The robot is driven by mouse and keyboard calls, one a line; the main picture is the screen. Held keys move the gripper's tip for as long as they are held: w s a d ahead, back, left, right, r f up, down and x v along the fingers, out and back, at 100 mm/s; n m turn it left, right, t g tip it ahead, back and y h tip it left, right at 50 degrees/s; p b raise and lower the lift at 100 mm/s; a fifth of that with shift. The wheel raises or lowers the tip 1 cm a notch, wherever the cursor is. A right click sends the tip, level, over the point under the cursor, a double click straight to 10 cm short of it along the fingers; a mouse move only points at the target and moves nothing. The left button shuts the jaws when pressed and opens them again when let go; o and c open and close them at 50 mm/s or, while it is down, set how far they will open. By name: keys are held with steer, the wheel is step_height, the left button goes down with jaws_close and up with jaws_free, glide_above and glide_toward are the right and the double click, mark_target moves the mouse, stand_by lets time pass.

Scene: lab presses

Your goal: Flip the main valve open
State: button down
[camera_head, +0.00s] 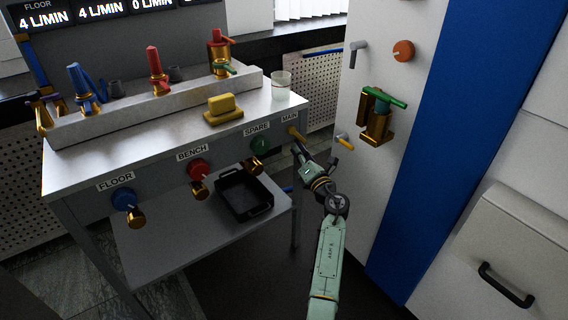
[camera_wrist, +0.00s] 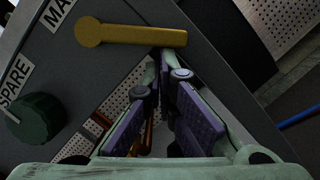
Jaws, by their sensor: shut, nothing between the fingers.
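The main valve is a yellow lever (camera_head: 297,134) on the front panel of the bench, at its right end beside the MAIN label (camera_head: 289,117). In the wrist view the lever (camera_wrist: 130,34) has a round hub at the left and a straight bar reaching right, across the top of the picture. My gripper (camera_head: 299,150) is just below the lever in the head view. In the wrist view my gripper (camera_wrist: 163,62) has its purple-padded fingers converging just under the bar, with nothing held between them. I cannot tell whether the fingertips touch the bar.
The green SPARE knob (camera_head: 260,143), red BENCH knob (camera_head: 198,168) and blue FLOOR knob (camera_head: 124,198) line the panel. A black tray (camera_head: 244,194) sits on the lower shelf. A white cabinet (camera_head: 345,100) with a yellow handle (camera_head: 345,143) stands close on the right.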

steer(key=shift+w+d+r+n+b, duration=0.2)
steer(key=shift+w+d+n+b, duration=0.15)
steer(key=shift+d, duration=0.1)
stand_by(0.6)
